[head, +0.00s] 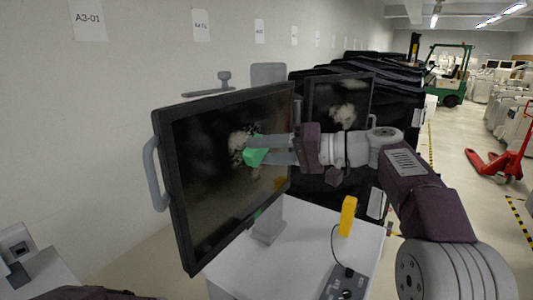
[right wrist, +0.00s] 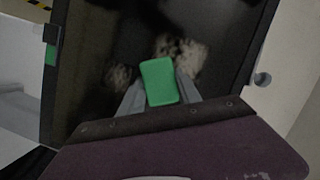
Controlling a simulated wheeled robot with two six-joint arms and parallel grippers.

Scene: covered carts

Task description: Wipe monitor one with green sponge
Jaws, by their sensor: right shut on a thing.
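The nearer monitor (head: 215,190), black and framed with a grey side handle, stands tilted on a white cart. Pale smudges (head: 240,138) show on its dark screen, and also in the right wrist view (right wrist: 182,52). My right gripper (head: 266,150) is shut on the green sponge (head: 254,157), in front of the smudged part of the screen. In the right wrist view the sponge (right wrist: 159,82) sits between the two grey fingers, over the screen (right wrist: 95,65). I cannot tell whether it touches the glass. My left gripper is not in view.
A second smudged monitor (head: 338,95) stands behind, beside black-covered carts (head: 400,110). The white cart top (head: 305,235) carries a yellow object (head: 348,216) and a dark corded device (head: 345,283). A wall runs along the left. A red pallet jack (head: 495,163) stands on the right floor.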

